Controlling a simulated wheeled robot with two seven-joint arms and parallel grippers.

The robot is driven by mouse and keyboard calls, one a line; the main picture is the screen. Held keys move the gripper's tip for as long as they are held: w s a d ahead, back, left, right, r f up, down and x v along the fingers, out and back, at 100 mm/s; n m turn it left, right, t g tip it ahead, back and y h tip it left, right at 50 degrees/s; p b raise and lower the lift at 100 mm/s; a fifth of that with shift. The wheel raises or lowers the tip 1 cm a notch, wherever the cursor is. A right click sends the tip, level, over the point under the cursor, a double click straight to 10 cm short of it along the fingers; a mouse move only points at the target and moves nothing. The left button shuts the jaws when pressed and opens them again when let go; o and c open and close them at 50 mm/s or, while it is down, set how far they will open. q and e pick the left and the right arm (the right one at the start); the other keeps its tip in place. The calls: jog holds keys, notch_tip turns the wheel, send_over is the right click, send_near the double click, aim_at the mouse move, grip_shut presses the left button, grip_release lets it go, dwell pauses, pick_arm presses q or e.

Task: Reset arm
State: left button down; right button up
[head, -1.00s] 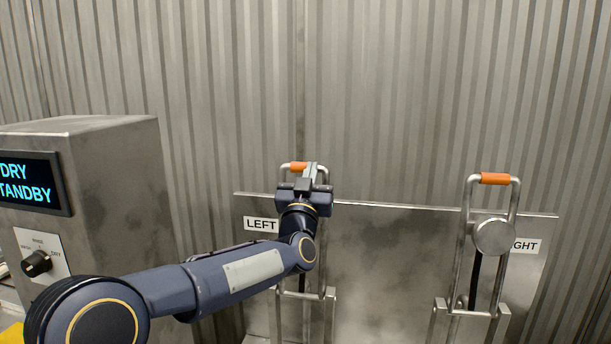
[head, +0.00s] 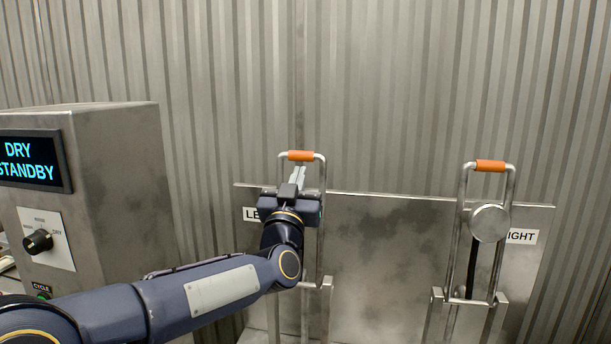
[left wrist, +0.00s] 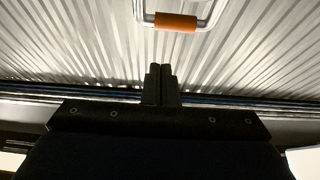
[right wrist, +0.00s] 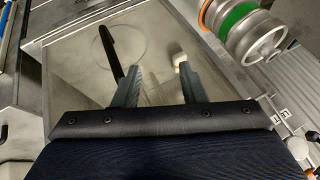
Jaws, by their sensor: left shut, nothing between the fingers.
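My left gripper (head: 298,176) is in front of the left wire handle, just below its orange grip (head: 301,156) in the head view. Its fingers are together and empty. In the left wrist view the shut fingertips (left wrist: 160,70) point up below the orange grip (left wrist: 176,22), with a gap between them. The arm covers much of the left handle and part of the LEFT label. My right gripper (right wrist: 159,70) shows only in the right wrist view. Its fingers are spread, with nothing held between them.
The right wire handle with its orange grip (head: 490,166) stands beside a round metal disc (head: 490,223). A control box with a DRY STANDBY screen (head: 30,160) is at left. A green-banded metal keg (right wrist: 245,30) is near my right gripper.

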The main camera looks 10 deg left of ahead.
pick_arm(q)
jog(key=s+a+f+g+h, duration=0.2)
jog(key=s+f+g, duration=0.6)
jog(key=s+f, duration=0.9)
jog(key=s+a+f+n+g+h+b, duration=0.1)
jog(key=s+a+f+g, duration=0.2)
jog(key=s+f+g, duration=0.6)
jog(key=s+f, duration=0.4)
jog(key=s, duration=0.3)
jog(key=s+f, duration=0.3)
jog(key=s, duration=0.3)
jog(key=shift+s+f+n+g+h, duration=0.3)
jog(key=shift+s+f+h, duration=0.05)
jog(key=shift+h, duration=0.05)
